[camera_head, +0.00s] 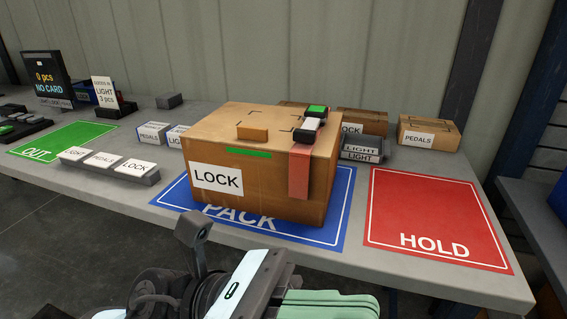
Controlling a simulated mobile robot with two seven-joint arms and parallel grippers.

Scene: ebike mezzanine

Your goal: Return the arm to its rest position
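Parts of one of my arms (240,285), dark grey, white and mint green, show at the bottom centre, in front of the table's near edge and below the blue PACK mat. I cannot tell which arm it is. No fingertips of either gripper can be made out. A brown carton (240,165) labelled LOCK stands closed on the blue PACK mat (335,215), apart from my arm in the picture. A small brown block (252,132) and a dark device with a green top (313,120) are on its lid. A red strip (299,170) hangs down its front.
The grey table (150,205) carries an empty red HOLD mat (430,215) at right and a green OUT mat (60,143) at left. A PEDALS box (428,133) is behind, and a dark screen (46,77) stands far left.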

